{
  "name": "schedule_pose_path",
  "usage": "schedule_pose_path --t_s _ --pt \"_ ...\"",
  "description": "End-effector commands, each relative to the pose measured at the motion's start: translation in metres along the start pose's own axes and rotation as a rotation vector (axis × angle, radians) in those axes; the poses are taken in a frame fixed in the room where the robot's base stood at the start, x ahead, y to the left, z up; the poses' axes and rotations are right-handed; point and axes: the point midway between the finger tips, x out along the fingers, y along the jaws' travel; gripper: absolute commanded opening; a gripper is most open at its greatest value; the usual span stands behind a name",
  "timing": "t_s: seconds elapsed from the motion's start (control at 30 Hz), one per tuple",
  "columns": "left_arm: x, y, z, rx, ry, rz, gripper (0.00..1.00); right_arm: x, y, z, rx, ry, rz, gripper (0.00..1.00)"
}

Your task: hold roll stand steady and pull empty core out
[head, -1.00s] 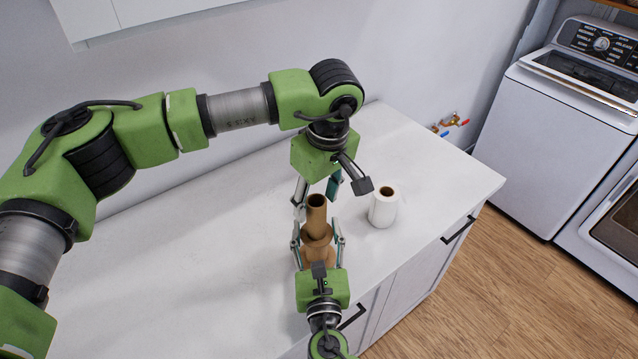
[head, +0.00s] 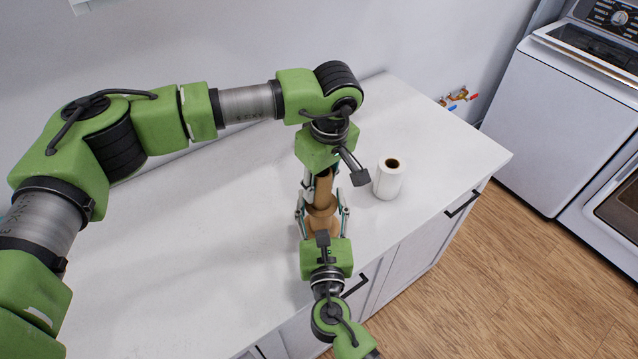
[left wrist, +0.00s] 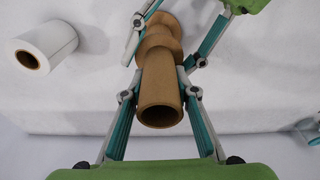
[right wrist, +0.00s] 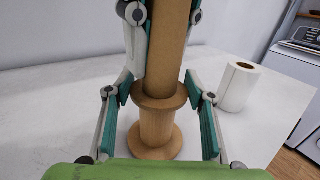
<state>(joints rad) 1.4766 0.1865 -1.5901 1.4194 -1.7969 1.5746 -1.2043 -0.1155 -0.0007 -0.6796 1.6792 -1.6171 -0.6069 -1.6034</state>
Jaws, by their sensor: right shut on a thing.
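The wooden roll stand (right wrist: 158,125) is upright on the counter, with a round base and an upper flange. The brown cardboard core (right wrist: 170,45) rises above the flange. My right gripper (head: 322,212) is shut on the stand, its fingers at both sides of the flange. My left gripper (head: 321,188) comes from above, and its fingers lie along both sides of the core. In the left wrist view the core's open end (left wrist: 160,114) faces me between the fingers (left wrist: 162,78). Whether they press on it is not clear. The left gripper partly hides the core in the head view.
A white paper roll (head: 389,179) stands on the white counter (head: 190,265), right of the stand. The counter's left part is clear. A wall is behind. A white washer (head: 560,110) and cabinet handles are at the right.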

Motion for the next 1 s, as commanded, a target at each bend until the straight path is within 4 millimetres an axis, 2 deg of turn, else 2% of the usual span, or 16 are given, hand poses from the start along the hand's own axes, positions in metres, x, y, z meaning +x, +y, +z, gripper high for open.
schedule_pose_path --t_s 0.03,0.1,0.43,1.0 --pt "0.0 0.0 0.0 0.0 0.0 0.0 0.14 0.0 0.0 -0.001 -0.001 0.001 0.0 0.17" --pt "0.0 0.0 0.0 0.0 0.0 0.001 0.02 0.0 0.0 -0.001 -0.001 0.001 0.0 0.17" --pt "-0.004 0.001 -0.001 0.0 0.001 0.001 0.02 0.0 0.0 -0.001 -0.001 0.001 0.0 0.17" --pt "-0.037 0.0 -0.006 0.0 0.001 0.001 0.02 0.0 0.0 -0.001 0.0 0.001 0.0 0.17"
